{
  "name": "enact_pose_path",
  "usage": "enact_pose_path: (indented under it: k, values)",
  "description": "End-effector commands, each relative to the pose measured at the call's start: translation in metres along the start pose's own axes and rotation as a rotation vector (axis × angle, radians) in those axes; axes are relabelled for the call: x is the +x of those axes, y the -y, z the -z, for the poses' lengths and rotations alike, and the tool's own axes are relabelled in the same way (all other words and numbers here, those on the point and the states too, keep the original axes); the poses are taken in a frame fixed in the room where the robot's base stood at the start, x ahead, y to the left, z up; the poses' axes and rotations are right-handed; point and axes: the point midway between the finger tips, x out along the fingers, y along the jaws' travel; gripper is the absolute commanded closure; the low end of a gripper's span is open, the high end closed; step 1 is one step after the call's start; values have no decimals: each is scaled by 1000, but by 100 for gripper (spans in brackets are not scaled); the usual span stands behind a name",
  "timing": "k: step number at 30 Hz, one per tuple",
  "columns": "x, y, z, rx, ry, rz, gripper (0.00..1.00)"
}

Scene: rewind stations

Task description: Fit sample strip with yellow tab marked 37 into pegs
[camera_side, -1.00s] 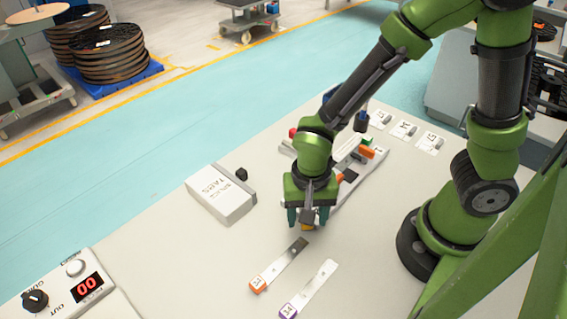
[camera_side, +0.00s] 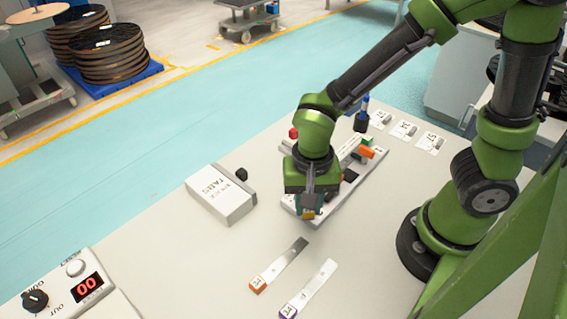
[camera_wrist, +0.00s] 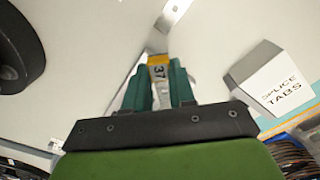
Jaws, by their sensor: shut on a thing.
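The sample strip's yellow tab marked 37 (camera_wrist: 157,70) is between the green fingers of my gripper (camera_wrist: 160,88) in the wrist view. My gripper (camera_side: 308,205) is shut on it, and a bit of yellow tab (camera_side: 308,214) shows under the fingertips in the side view. The rest of this strip is hidden by my gripper.
A white splice tabs box (camera_side: 220,194) stands left, also in the wrist view (camera_wrist: 284,82). A counter box (camera_side: 85,287) is front left.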

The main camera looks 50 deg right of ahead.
Motion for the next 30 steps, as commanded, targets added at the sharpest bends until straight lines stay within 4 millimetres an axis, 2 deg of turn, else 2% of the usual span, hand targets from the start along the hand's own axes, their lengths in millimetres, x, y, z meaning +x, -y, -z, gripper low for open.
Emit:
enact_pose_path:
  k: [3, 9, 11, 15, 19, 24, 30]
  values:
    - [-27, 1, 0, 0, -2, 8, 100]
    - [-54, -1, 5, 18, 0, 0, 100]
    - [-54, -3, 13, 51, 3, -12, 100]
    - [-48, -5, 39, 321, 6, -21, 100]
    - [-43, -5, 55, 567, 3, -17, 100]
    - [-43, -2, 59, 745, 0, -3, 100]
    - [-43, -1, 59, 790, -1, 1, 100]
